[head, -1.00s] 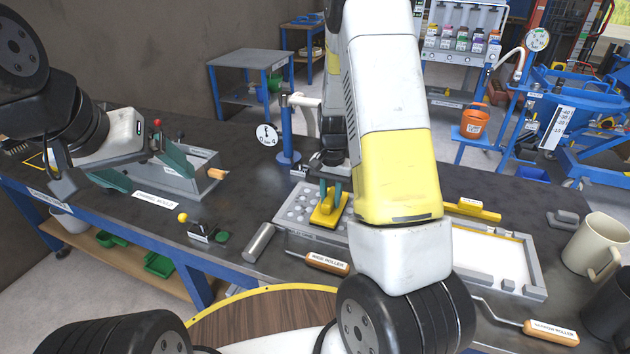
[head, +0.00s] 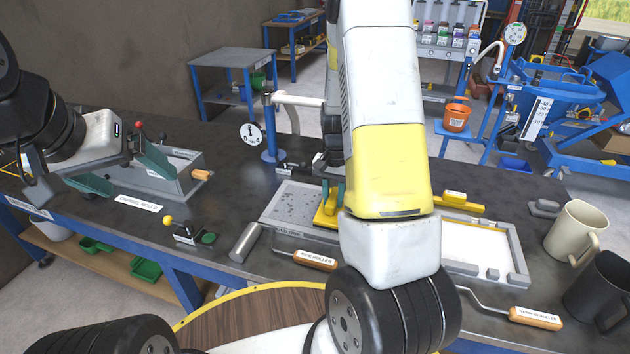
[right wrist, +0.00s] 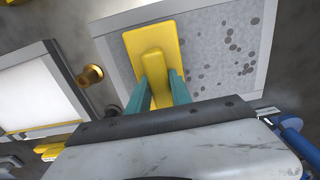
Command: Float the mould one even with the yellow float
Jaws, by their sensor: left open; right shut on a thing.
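Mould one (head: 276,207) is a shallow grey-rimmed tray left of my right arm, filled level with grey material that has dark spots. It also shows in the right wrist view (right wrist: 262,60). My right gripper (head: 333,192) is shut on the yellow float (head: 324,217), whose yellow plate lies flat over the fill; exact contact is hard to tell. In the right wrist view the float (right wrist: 148,42) sits ahead of the teal fingers (right wrist: 158,92), towards the mould's left side. My arm hides the mould's right part in the head view. My left gripper (head: 120,172) is open and empty.
A channel mould (head: 182,180) stands by my left gripper. A white-filled tray (head: 480,248) with a yellow tool (head: 460,203) lies right. A gauge post (head: 268,130) stands behind.

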